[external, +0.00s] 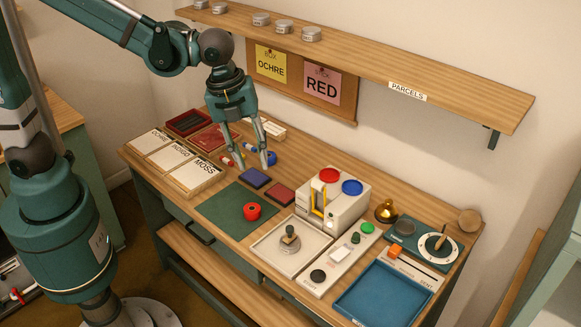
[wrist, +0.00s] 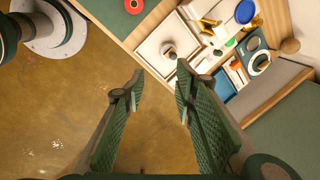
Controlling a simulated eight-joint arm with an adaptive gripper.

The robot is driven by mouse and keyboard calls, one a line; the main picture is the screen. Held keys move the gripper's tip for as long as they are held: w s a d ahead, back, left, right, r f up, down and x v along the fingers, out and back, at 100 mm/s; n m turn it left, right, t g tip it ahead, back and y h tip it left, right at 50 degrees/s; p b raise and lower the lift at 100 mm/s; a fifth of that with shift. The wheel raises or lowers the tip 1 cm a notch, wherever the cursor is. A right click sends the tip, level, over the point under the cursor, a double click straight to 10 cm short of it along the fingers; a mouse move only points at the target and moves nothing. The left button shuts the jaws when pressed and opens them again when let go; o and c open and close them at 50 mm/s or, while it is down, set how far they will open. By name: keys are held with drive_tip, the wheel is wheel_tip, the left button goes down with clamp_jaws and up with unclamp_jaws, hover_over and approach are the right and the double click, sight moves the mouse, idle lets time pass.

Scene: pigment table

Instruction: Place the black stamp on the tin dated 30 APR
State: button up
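A dark-knobbed stamp-like piece (external: 289,238) stands upright on a round grey disc or tin (external: 289,246) in the pale square tray (external: 270,256). It also shows in the wrist view (wrist: 168,49). A flat black round piece (external: 318,276) lies on the narrow pale strip to its right. I cannot tell for sure which is the black stamp. Several small silver tins (external: 261,19) stand on the wall shelf; their labels are too small to read, so no date shows. My gripper (external: 252,162) is open and empty above the table's back left part. Its spread fingers also show in the wrist view (wrist: 160,72).
A white box (external: 345,210) with coloured discs stands mid-table. A blue tray (external: 383,297) lies front right. The wall shelf (external: 440,80) overhangs the back.

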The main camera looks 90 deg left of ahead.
drive_tip(key=s+a+r+n+t, duration=0.1)
drive_tip(key=s+r+n+t, duration=0.1)
drive_tip(key=s+n, duration=0.7)
drive_tip(key=s+a+r+n+t, duration=0.2)
drive_tip(key=s+r+n, duration=0.2)
drive_tip(key=s+n, duration=0.4)
drive_tip(key=shift+s+a+r+n+t, duration=0.15)
drive_tip(key=shift+s+r+n+t, duration=0.2)
drive_tip(key=shift+s, duration=1.8)
drive_tip(key=shift+f, duration=0.1)
drive_tip(key=shift+f+b, duration=1.6)
drive_tip(key=shift+b, duration=0.05)
